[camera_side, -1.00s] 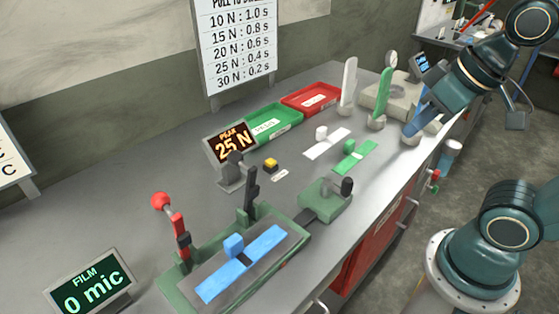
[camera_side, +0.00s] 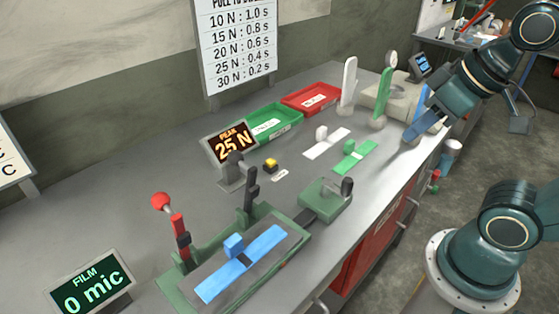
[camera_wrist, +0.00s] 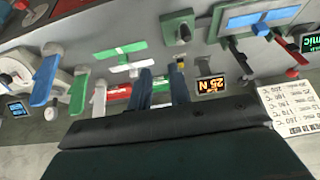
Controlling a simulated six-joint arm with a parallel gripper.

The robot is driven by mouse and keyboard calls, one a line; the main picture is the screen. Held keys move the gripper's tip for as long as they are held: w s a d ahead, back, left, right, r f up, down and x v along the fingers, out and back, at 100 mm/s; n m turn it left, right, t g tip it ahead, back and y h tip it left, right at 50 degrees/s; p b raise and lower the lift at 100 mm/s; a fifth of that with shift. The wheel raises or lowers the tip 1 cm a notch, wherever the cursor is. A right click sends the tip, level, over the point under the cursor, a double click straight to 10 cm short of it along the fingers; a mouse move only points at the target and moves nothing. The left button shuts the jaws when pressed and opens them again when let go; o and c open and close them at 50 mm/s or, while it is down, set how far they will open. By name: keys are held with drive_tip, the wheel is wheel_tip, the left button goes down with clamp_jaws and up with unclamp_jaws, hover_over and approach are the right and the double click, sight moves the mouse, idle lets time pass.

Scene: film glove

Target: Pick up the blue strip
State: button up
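The blue strip (camera_side: 240,263) lies flat across the bed of the green clamp fixture (camera_side: 180,292), front left in the side view. A small blue block (camera_side: 234,244) stands on its middle. In the wrist view the blue strip (camera_wrist: 264,17) shows at the upper right, outside the space between my fingers. My gripper (camera_side: 418,130) is at the right end of the bench in the side view, far from the strip. In the wrist view my gripper (camera_wrist: 161,75) has two fingers spread apart with nothing between them.
A red-knobbed lever (camera_side: 172,220) and a black-handled lever (camera_side: 251,190) rise beside the strip. White (camera_side: 326,144) and green (camera_side: 354,155) strips lie mid-bench. Upright white (camera_side: 348,82) and green (camera_side: 386,88) paddles stand near my gripper. Green (camera_side: 275,121) and red (camera_side: 311,99) trays stand behind.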

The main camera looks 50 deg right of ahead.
drive_tip(key=o, duration=0.4)
drive_tip(key=shift+o, duration=0.2)
drive_tip(key=n+g, duration=0.6)
drive_tip(key=n, duration=1.2)
hover_over(237, 236)
wheel_tip(237, 236, down, 4)
drive_tip(key=shift+s+d+f, duration=0.1)
drive_tip(key=shift+d+f, duration=0.05)
drive_tip(key=shift+f, duration=4.25)
drive_tip(key=shift+f, duration=0.1)
drive_tip(key=shift+f, duration=2.5)
